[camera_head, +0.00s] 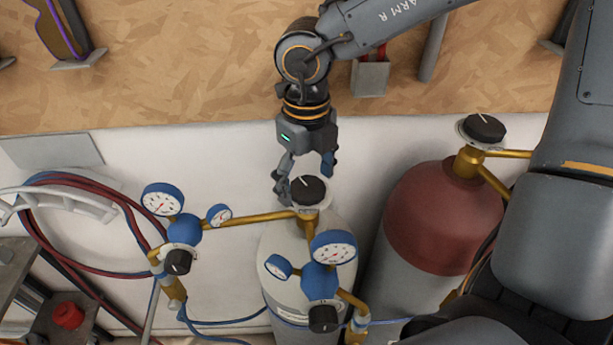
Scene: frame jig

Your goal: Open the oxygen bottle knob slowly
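A pale grey gas bottle (285,272) stands in the lower middle, with a black valve knob (309,190) with a white pointer line on top. I take it as the oxygen bottle, but no label is readable. My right gripper (305,183) reaches down from above with its fingers apart, one on the left side of the knob and one at its upper right. I cannot tell whether either finger touches the knob. Brass fittings with blue gauges (333,247) run from this bottle. My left gripper is not in view.
A dark red bottle (441,220) with its own black knob (485,128) stands at right. More blue gauges (162,201) with a black regulator knob (178,262) are at left. Red and blue hoses (75,183) hang on a white holder. A wooden board (180,70) covers the wall above.

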